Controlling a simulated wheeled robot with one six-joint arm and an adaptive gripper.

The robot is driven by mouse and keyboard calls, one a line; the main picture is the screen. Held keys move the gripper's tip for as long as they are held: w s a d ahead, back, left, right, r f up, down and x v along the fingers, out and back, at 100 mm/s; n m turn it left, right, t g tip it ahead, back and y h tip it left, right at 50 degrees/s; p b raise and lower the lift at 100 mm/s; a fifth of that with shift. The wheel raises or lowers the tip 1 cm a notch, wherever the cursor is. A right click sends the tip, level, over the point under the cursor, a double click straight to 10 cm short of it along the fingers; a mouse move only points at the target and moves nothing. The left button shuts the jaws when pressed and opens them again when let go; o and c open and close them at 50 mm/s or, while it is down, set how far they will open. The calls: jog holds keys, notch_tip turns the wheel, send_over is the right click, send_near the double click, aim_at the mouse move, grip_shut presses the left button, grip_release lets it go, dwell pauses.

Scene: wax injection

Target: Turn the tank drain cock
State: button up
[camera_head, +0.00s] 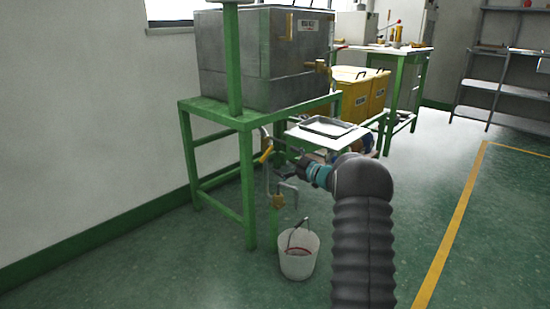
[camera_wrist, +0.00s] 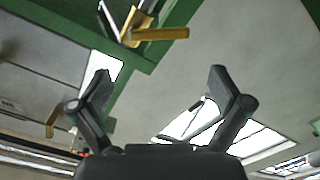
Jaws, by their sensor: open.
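The grey metal tank (camera_head: 255,58) sits on a green frame. Below its front edge, a cock with a yellow lever (camera_head: 266,154) is on a thin pipe beside the frame's front leg. A yellow lever also shows at the top of the wrist view (camera_wrist: 157,34), beyond the fingertips. My gripper (camera_head: 297,162) is just right of the lever in the head view, apart from it. In the wrist view, its two fingers (camera_wrist: 160,82) are spread with nothing between them. The fingertips are hard to make out in the head view.
A white bucket (camera_head: 298,262) stands on the floor below the pipe. A tray (camera_head: 326,125) lies on a white shelf just above my gripper. The green frame leg (camera_head: 247,185) is close to the lever. Yellow bins (camera_head: 352,92) stand behind. The floor to the right is clear.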

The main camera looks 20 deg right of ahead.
jog(key=shift+v, duration=1.6)
